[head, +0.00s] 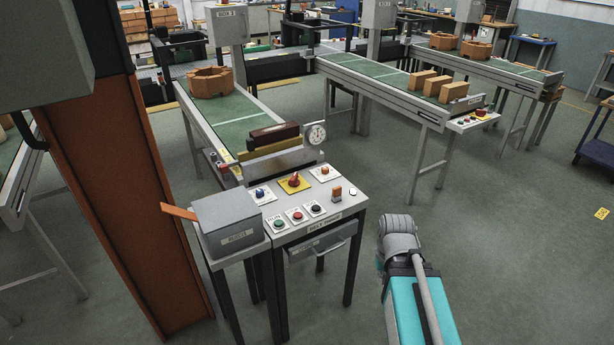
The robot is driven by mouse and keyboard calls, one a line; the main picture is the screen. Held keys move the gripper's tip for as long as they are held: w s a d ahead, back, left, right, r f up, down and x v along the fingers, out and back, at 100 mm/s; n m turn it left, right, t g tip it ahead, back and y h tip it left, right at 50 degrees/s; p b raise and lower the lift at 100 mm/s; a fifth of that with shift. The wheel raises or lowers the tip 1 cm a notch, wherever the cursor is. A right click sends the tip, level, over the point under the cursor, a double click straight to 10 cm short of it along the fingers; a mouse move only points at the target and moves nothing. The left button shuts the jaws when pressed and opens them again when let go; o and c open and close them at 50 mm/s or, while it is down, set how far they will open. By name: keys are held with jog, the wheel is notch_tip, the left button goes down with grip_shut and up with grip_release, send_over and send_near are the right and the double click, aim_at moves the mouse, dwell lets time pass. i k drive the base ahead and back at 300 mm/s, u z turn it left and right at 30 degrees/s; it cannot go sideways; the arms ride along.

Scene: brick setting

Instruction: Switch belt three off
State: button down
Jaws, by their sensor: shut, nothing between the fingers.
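A control desk (345,207) stands in front of me at the end of a green belt (235,120); its front label looks like it names a belt, but is too small to read surely. On its top, a red rotary switch (294,180) sits on a yellow plate. In front of it are a green button (278,224), a red button (297,214) and a black button (316,208). A blue button (260,192) and an orange one (325,170) sit on white plates farther back. My teal and grey arm shows at the lower right, apart from the desk; my gripper's fingers do not show.
A grey labelled box (232,222) adjoins the desk's left side, near an orange post (120,190). A dial (316,133) and a dark brick (274,136) stand at the belt's end. Another belt (372,70) carries bricks (453,92).

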aim_at(294, 182)
jog(key=u, duration=0.05)
jog(key=i, duration=1)
jog(key=z, duration=0.05)
